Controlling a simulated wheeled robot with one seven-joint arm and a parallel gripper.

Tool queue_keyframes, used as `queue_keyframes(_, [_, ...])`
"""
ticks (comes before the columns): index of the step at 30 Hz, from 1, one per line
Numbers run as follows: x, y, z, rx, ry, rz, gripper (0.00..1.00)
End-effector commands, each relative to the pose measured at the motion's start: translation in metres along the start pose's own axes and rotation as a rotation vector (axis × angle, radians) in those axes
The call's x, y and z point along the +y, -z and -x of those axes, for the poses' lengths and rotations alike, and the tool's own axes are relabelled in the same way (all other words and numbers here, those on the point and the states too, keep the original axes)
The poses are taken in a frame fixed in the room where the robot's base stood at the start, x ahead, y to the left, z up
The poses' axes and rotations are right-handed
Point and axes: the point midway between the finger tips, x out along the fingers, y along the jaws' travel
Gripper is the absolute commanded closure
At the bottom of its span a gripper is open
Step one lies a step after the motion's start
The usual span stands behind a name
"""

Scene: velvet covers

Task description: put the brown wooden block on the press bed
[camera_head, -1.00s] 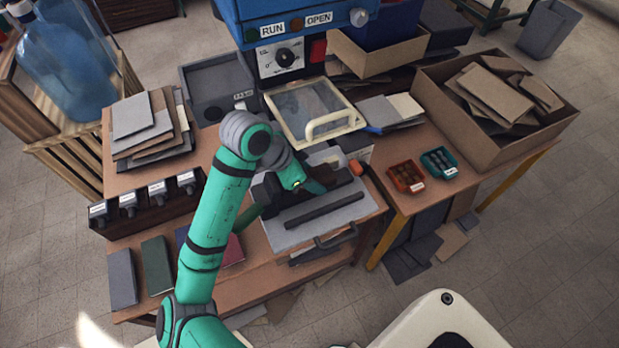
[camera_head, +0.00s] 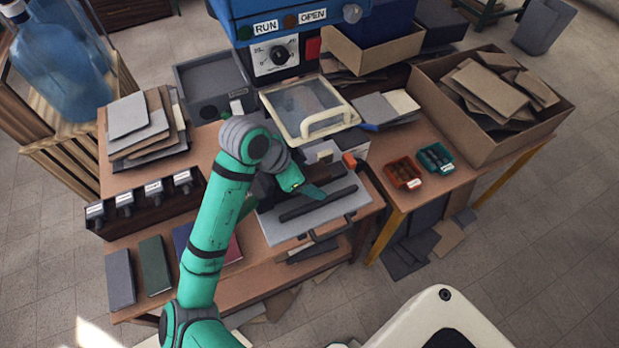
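My gripper (camera_head: 306,190) is at the end of the green arm, low over a grey plate (camera_head: 335,212) with dark bars across it. This plate, at the front of the blue press, looks like the press bed. The arm's wrist covers its back left part. I cannot make out the brown wooden block; it may be hidden by the wrist or gripper. The fingers are too small and dark to tell whether they are open, shut or holding something.
The blue press (camera_head: 275,20) stands behind, with its clear, handled lid (camera_head: 310,105) before it. Right are an orange-red tray (camera_head: 403,175), a teal tray (camera_head: 437,158) and a cardboard box (camera_head: 500,140). Left are stacked boards (camera_head: 130,118) and stamps in a dark rack (camera_head: 145,205).

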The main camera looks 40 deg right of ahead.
Motion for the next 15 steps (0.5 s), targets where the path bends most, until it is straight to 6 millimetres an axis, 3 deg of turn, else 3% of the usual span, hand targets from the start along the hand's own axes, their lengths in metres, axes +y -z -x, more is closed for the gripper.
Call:
queue_keyframes(5, [-0.001,-0.001,0.02,-0.009,-0.002,0.006,0.39])
queue_keyframes(15, [-0.001,0.001,0.088,-0.005,0.0,0.0,0.39])
